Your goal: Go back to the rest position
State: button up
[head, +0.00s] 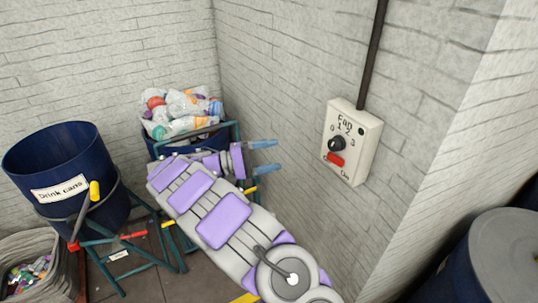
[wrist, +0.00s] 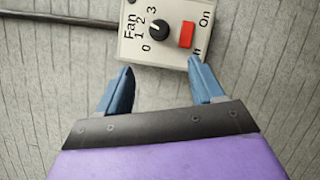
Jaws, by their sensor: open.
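My gripper (head: 264,156) is open and empty in the head view, with its blue fingers pointing right toward the wall. Its two fingers also show in the wrist view (wrist: 160,88), spread apart. A cream fan switch box (head: 354,141) is fixed to the wall, to the right of my gripper. It carries a black dial (head: 337,143) numbered 0 to 3 and a red switch (head: 335,159) marked On at one end. In the wrist view the box (wrist: 140,48) lies just beyond the fingertips. The right fingertip overlaps its lower edge there; I cannot tell whether they touch.
A blue barrel (head: 90,160) labelled "Drink cans" stands on a teal frame at left. A blue bin heaped with bottles (head: 182,110) stands behind my arm. A grey-lidded drum (head: 505,245) is at lower right. Brick walls (head: 280,60) meet behind my arm.

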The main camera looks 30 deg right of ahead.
dwell(0.5)
jog(key=s+d+r+m+g+y, duration=0.15)
jog(key=s+y, duration=0.25)
jog(key=s, duration=0.6)
jog(key=s+d+r+n+t+y, duration=0.15)
jog(key=s+y, duration=0.25)
jog(key=s, duration=0.7)
jog(key=s+a+f+t+y, duration=0.2)
jog(key=s+a+y, duration=0.3)
jog(key=s+a, duration=0.3)
jog(key=s+a+f+t+y, duration=0.1)
jog(key=s+a+f+y, duration=0.3)
jog(key=s+a, duration=0.5)
jog(key=shift+s+a+f+t+y, duration=0.15)
jog(key=shift+s+f+t+y, duration=0.1)
jog(key=shift+s+t+y, duration=0.25)
jog(key=shift+s, duration=0.1)
